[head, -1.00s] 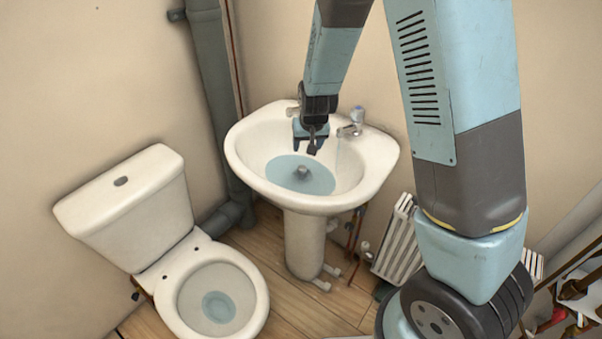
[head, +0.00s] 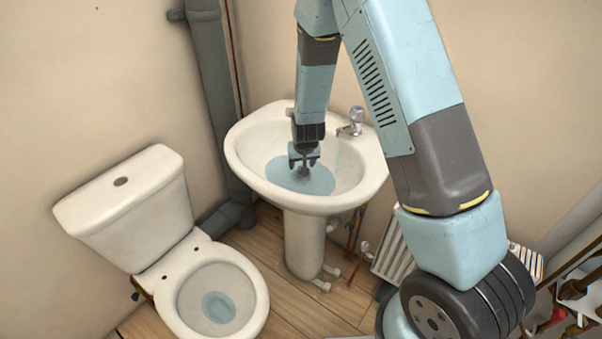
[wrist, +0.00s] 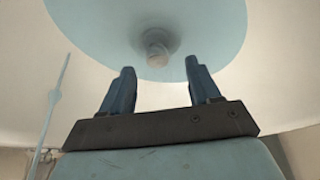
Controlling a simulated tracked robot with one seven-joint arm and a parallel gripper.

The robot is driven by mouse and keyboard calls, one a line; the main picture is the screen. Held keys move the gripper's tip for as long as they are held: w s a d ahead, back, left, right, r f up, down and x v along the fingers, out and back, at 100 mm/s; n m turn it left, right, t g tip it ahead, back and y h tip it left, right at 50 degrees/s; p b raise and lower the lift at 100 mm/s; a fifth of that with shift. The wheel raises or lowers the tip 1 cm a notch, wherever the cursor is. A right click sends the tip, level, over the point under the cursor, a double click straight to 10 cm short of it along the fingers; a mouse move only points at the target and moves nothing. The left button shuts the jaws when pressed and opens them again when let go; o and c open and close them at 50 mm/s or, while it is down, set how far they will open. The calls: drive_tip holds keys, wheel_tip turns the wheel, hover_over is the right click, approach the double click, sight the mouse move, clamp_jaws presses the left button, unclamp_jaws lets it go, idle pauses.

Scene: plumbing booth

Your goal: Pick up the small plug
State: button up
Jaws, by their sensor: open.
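The small plug (wrist: 157,50) shows in the wrist view as a small round grey-brown piece in the pale blue water of the basin, beyond my fingertips. In the head view the plug (head: 304,172) is a small grey spot at my fingertips, partly hidden by them. My gripper (wrist: 160,78) is open and empty, its two blue fingers spread to either side below the plug in the picture. In the head view my gripper (head: 304,164) points down into the basin (head: 245,150), low over the water. I cannot tell whether the fingers touch the plug.
The tap (head: 352,122) stands on the basin's back right rim, close to my arm. A white toilet (head: 150,215) stands to the left, and a grey pipe (head: 215,90) runs up the wall behind. A radiator (head: 390,245) is low on the right.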

drive_tip(key=shift+w+x, duration=0.15)
drive_tip(key=shift+x, duration=1.15)
drive_tip(key=shift+w+x, duration=0.1)
drive_tip(key=shift+x, duration=1.25)
drive_tip(key=shift+d+r, duration=0.1)
drive_tip(key=shift+d, duration=0.05)
drive_tip(key=c, duration=1)
drive_tip(key=shift+r, duration=0.1)
